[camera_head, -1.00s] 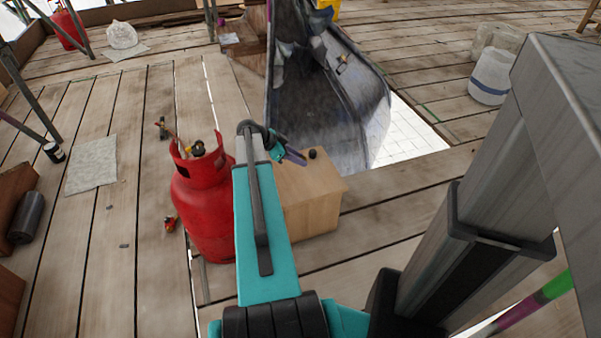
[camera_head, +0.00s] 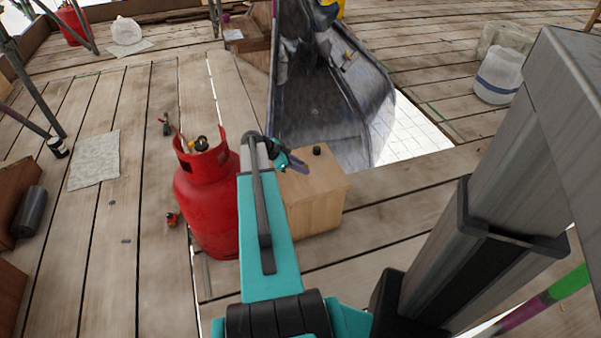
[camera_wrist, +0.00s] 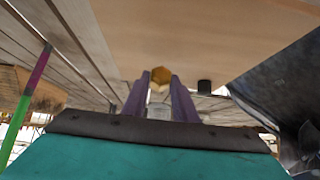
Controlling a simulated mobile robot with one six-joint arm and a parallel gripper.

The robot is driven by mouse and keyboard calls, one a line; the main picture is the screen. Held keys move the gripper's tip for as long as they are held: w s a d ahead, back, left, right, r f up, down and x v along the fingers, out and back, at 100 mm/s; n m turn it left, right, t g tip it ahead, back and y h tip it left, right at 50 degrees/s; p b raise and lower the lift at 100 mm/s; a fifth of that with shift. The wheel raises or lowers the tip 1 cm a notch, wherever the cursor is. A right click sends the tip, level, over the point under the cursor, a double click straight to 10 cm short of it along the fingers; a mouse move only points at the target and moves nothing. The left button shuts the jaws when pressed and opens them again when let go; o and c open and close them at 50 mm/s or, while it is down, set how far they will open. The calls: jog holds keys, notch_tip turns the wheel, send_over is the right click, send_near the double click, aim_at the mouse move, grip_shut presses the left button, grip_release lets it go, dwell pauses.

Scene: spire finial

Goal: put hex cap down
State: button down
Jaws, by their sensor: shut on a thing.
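The hex cap (camera_wrist: 160,75) is a small brass-yellow hexagonal piece at the tips of my gripper's purple fingers in the wrist view. My gripper (camera_wrist: 159,92) is shut on it. In the head view my gripper (camera_head: 299,164) is over the left part of the wooden box's top (camera_head: 322,182), and the cap cannot be made out there. The box top also shows in the wrist view (camera_wrist: 200,35). I cannot tell whether the cap touches the box.
A small black knob-like piece (camera_head: 317,150) stands on the box's far part, right of my gripper. A red gas cylinder (camera_head: 208,205) stands close on the left. A dark chute (camera_head: 325,110) lies behind the box, beside a floor opening (camera_head: 415,140).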

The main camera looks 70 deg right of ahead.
jog(key=shift+f+b, duration=0.35)
jog(key=shift+f, duration=1.45)
jog(key=shift+f, duration=0.2)
jog(key=c, duration=1.4)
grip_release()
jog(key=shift+c, duration=0.2)
jog(key=shift+r, duration=0.25)
jog(key=shift+p+v, duration=0.75)
jog(key=shift+v, duration=3)
jog(key=shift+f, duration=0.1)
